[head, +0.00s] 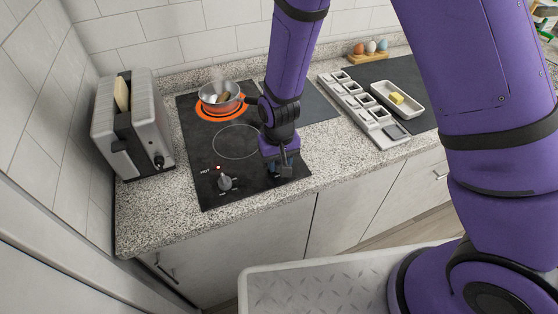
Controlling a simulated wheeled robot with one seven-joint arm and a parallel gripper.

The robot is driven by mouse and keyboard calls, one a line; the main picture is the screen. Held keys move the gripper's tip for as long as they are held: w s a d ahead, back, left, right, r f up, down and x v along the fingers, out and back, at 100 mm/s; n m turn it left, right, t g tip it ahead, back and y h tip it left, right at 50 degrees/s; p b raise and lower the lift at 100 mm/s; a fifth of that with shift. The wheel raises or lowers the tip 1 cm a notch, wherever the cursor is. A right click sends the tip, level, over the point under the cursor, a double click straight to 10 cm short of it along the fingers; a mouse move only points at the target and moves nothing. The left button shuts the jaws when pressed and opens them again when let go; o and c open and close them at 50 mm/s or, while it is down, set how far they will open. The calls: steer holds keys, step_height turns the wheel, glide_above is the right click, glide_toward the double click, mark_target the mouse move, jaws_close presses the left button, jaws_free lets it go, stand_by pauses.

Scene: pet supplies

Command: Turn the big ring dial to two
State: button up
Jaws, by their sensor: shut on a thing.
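A black cooktop (190,146) is set in the speckled counter. Its big ring (235,142) at the front is dark and bare. One dial (225,183) shows on the front left of the cooktop, with a red light and the word HOT beside it. My gripper (279,171) points down at the front right of the cooktop and is shut on a second dial, which it almost wholly hides. That dial's setting and its marks cannot be read.
A metal pan (217,93) with food in it stands on the glowing rear ring (219,112). A toaster (133,125) with bread stands at left. A tray with several compartments (377,125), a white dish (401,108) and an egg holder (368,55) are at right.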

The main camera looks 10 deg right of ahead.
stand_by(0.3)
steer(key=o, duration=0.9)
steer(key=shift+r, duration=0.1)
step_height(320, 180, up, 11)
steer(key=shift+f, duration=0.2)
steer(key=shift+w+r, duration=0.1)
stand_by(0.3)
